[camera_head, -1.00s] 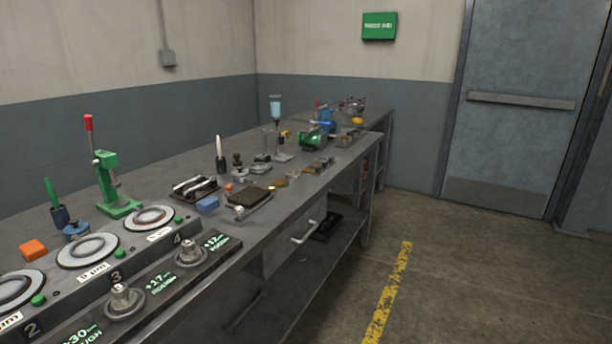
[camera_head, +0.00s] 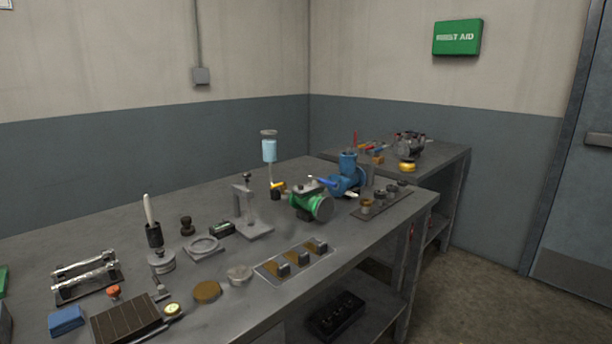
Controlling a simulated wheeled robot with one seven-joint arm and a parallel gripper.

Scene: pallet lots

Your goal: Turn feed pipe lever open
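No label in view marks the feed pipe lever. A clear reservoir with light blue liquid (camera_head: 269,151) stands upright on a thin stem, with a small yellow lever (camera_head: 278,186) near its foot. Right of it is a green valve body (camera_head: 310,205) with a blue lever handle (camera_head: 322,181) on top, slanting down to the right. A blue pump-like body (camera_head: 348,176) stands behind it. Which of the two levers is on the feed pipe, and whether it is open or closed, I cannot tell. My gripper is not in view.
The grey bench (camera_head: 200,330) holds a stand (camera_head: 250,215), a tray with square blocks (camera_head: 293,262), a grooved dark board (camera_head: 125,318) and a blue block (camera_head: 66,320). A second bench (camera_head: 455,158) stands behind. Floor is clear at right, before the door (camera_head: 585,220).

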